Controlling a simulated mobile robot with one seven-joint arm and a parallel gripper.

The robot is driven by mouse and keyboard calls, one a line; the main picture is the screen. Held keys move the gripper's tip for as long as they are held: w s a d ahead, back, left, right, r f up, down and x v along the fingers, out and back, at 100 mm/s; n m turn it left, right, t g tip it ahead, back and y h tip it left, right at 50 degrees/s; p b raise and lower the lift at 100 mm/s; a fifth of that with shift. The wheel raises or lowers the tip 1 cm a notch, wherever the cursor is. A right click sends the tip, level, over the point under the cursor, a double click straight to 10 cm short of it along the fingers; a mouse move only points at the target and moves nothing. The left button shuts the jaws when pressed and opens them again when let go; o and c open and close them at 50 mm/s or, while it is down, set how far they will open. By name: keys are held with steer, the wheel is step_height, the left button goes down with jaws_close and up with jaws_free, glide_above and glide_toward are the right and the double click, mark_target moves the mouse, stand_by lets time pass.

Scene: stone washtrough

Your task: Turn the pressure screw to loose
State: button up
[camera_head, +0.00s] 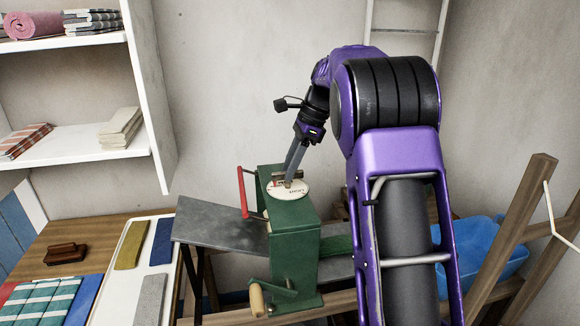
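The pressure screw (280,177) is a small brownish bar on top of a green box-shaped wringer (292,240). A white round dial (299,191) with dark lettering lies under it; part of the lettering is hidden. My gripper (291,182) points down from above, with its grey fingertips at the screw. The fingers overlap the bar in this view, so I cannot tell whether they are clamped on it or only beside it.
A red handle (242,192) sticks out at the wringer's left, and a crank with a wooden grip (257,299) at its front. A grey board (215,225) extends left. A blue tub (475,250) and wooden frame (510,235) stand right. Shelves (80,155) hold folded cloths.

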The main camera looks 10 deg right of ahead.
steer(key=shift+o, duration=0.4)
steer(key=v, duration=1.7)
steer(key=shift+d+r, duration=0.15)
steer(key=shift+s, duration=0.1)
